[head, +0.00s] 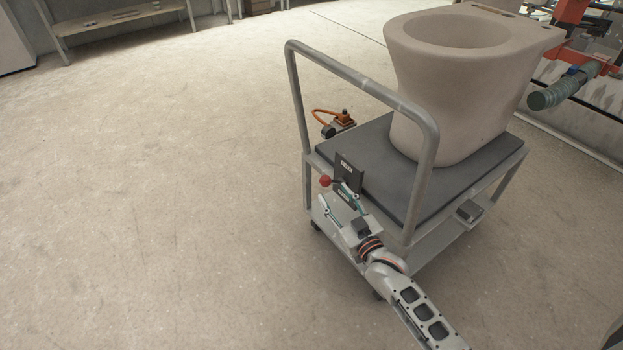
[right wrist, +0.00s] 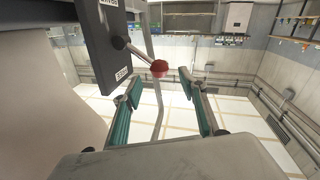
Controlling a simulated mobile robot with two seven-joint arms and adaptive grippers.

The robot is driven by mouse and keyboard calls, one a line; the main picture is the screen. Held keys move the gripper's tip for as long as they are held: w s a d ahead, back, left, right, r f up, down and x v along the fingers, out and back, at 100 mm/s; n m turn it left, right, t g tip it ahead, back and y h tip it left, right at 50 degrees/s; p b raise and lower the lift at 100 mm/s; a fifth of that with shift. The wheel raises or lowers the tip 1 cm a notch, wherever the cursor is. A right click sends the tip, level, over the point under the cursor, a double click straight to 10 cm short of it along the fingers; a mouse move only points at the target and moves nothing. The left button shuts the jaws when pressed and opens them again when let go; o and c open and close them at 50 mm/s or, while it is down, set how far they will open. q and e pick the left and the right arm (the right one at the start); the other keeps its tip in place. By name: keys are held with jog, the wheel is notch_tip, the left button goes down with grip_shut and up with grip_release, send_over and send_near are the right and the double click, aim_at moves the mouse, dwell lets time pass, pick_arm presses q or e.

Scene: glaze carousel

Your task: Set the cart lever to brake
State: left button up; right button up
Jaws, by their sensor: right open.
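The cart lever shows as a red knob (head: 325,181) on a short arm at the cart's handle end. Its black plate (head: 349,172) bears two white labels, one near each end, too small to read surely. In the right wrist view the lever's red knob (right wrist: 159,68) sticks out from the dark plate (right wrist: 92,45), between the two labels. My right gripper (head: 334,197) is open, with teal-lined fingers close to the knob. In the wrist view the knob appears between the fingertips (right wrist: 160,87), and I see no clear contact. My left gripper is not in view.
The grey cart (head: 455,210) carries a large beige toilet-shaped piece (head: 450,100). Its tubular handle (head: 360,80) arches beside the plate. An orange-and-grey device (head: 338,123) sits at the cart's far corner. The floor to the left is clear.

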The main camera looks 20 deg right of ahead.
aim_at(328, 185)
jog(key=shift+w+r, duration=0.1)
jog(key=shift+w, duration=0.35)
jog(key=w, duration=0.1)
jog(key=w+b, duration=0.1)
jog(key=w, duration=0.1)
jog(key=w+a, duration=0.1)
jog(key=w, duration=0.1)
jog(key=shift+w, duration=0.15)
jog(key=shift+w+b, duration=0.35)
jog(key=shift+w, duration=0.2)
grip_shut()
